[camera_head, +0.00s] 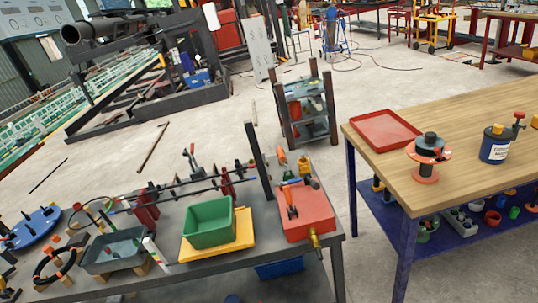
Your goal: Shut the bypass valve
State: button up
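No part is clearly marked as the bypass valve, and I cannot tell which one it is. A red box (305,222) sits at the right end of the dark grey bench (205,262). Orange-handled items (290,200) lie on its top, and a small brass-coloured fitting (314,238) shows at its front edge. On the wooden table at right, a dark blue canister (494,149) with a white label stands beside a small red-topped fitting (518,120). A black and orange flanged part (428,150) stands left of it. My gripper is not in view.
A green bin (209,222) on a yellow tray (240,244) and a grey tray (115,250) crowd the bench. A red tray (384,131) lies on the wooden table (463,120). A small shelf rack (308,108) stands behind. Open concrete floor (215,125) lies beyond.

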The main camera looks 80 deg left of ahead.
aim_at(297, 180)
jog(key=u, duration=2.2)
jog(key=k, duration=0.45)
jog(key=z, duration=0.7)
jog(key=i, duration=1.4)
jog(key=u, duration=0.65)
